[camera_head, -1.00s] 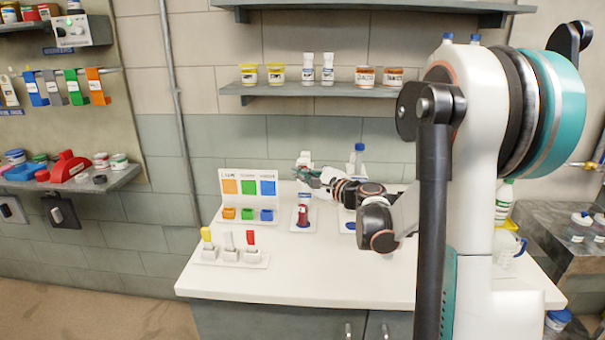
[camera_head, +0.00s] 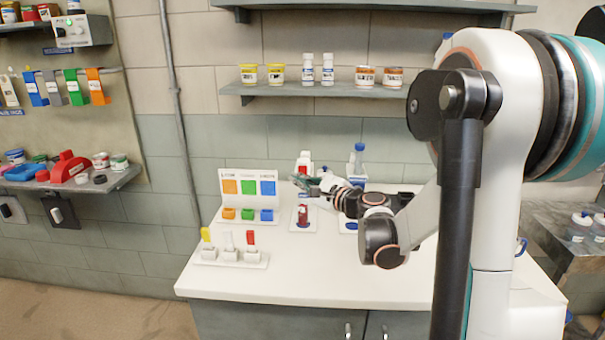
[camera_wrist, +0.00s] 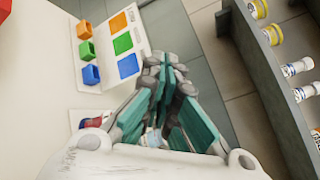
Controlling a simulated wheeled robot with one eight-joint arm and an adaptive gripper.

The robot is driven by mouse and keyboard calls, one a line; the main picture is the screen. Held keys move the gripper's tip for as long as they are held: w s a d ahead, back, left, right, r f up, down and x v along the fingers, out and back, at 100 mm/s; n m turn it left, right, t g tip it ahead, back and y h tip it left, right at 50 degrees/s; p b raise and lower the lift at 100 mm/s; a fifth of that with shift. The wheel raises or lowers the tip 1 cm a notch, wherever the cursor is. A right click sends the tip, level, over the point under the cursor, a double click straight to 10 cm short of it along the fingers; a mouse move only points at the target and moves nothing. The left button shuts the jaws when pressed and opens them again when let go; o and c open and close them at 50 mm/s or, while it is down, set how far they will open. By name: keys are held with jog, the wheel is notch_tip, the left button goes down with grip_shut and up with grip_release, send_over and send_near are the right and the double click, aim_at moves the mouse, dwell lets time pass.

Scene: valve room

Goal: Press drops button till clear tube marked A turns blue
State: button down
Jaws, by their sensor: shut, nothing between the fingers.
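My gripper (camera_head: 303,180) is shut with nothing between its fingers. In the head view it hangs over the back of the white counter, close to a small white device with a red part (camera_head: 304,161). In the wrist view its teal fingers (camera_wrist: 166,72) are together. A tube with dark red contents (camera_head: 303,215) stands on a white base below the gripper. A clear bottle with a blue cap (camera_head: 359,157) stands behind my wrist, on the right. I cannot read a mark A on any tube, and the drops button is not clearly identifiable.
A colour card (camera_head: 248,187) with orange, green and blue squares stands left of the gripper, with matching small blocks before it. A rack with yellow, white and red-topped pieces (camera_head: 230,252) is at front left. A shelf (camera_head: 310,90) with jars hangs above. The counter front (camera_head: 300,282) is clear.

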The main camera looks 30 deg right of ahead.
jog(key=shift+s+a, duration=0.65)
jog(key=shift+s, duration=0.3)
